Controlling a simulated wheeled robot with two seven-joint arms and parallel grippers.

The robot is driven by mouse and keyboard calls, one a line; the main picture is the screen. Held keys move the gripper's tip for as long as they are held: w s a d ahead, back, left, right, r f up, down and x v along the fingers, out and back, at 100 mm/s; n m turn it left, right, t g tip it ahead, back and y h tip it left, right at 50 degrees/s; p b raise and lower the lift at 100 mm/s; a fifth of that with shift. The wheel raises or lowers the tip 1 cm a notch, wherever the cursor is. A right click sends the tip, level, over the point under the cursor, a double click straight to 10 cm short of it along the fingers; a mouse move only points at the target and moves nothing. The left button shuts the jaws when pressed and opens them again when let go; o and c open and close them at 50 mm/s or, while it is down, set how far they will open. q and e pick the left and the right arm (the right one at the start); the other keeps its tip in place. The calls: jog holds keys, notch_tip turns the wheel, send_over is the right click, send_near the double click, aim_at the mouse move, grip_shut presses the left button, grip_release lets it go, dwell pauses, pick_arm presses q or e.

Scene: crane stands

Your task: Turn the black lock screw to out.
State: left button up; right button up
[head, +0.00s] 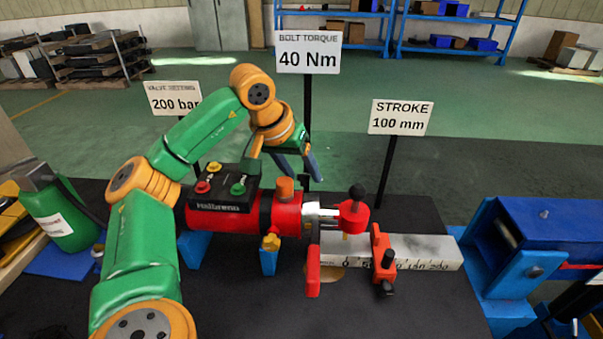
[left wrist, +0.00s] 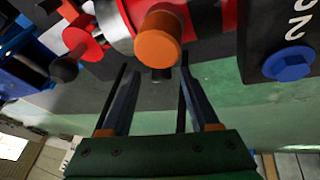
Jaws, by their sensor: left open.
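The red crane tool (head: 230,215) lies across the dark bench, with an orange cap (head: 285,188) on top. A black knob (head: 388,258) sits on the red slider (head: 379,243) over the grey scale, and a black ball (head: 357,191) tops a red lever. I cannot tell for sure which black part is the lock screw. My right gripper is out of view.
Signs reading 200 bar (head: 174,98), 40 Nm (head: 308,52) and 100 mm (head: 400,117) stand on posts behind the tool. A blue stand (head: 540,235) is at the right, a green container (head: 60,215) at the left. The bench front is clear.

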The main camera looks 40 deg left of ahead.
pick_arm(q)
jog(key=shift+w+a+f, duration=0.15)
jog(key=shift+w+f, duration=0.1)
jog(key=shift+f, duration=0.1)
jog(key=shift+s+r, duration=0.15)
jog(key=c, duration=0.7)
grip_shut()
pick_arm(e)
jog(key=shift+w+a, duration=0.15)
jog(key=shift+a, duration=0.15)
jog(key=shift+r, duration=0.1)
